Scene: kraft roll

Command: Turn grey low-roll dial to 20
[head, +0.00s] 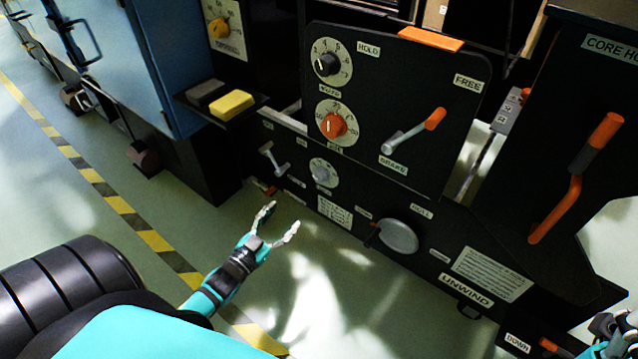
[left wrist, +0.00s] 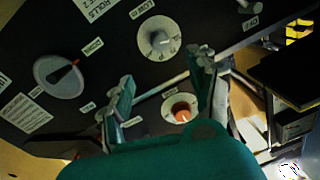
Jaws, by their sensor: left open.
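The grey low-roll dial (head: 322,172) is a small grey knob on a pale round scale, low on the black machine panel. It also shows in the left wrist view (left wrist: 160,42), beside a label starting "LOW". I cannot read its setting. My left gripper (head: 281,218) is open and empty, below and left of the dial in the head view and apart from it. In the left wrist view its two fingers (left wrist: 165,78) stand spread, with the dial beyond and between their tips. My right gripper (head: 606,332) is partly cut off at the lower right corner; its jaws are unclear.
An orange knob (head: 333,125) and a black knob (head: 326,64) sit above the dial. An orange-tipped brake lever (head: 414,131) projects from the panel. Open floor lies in front.

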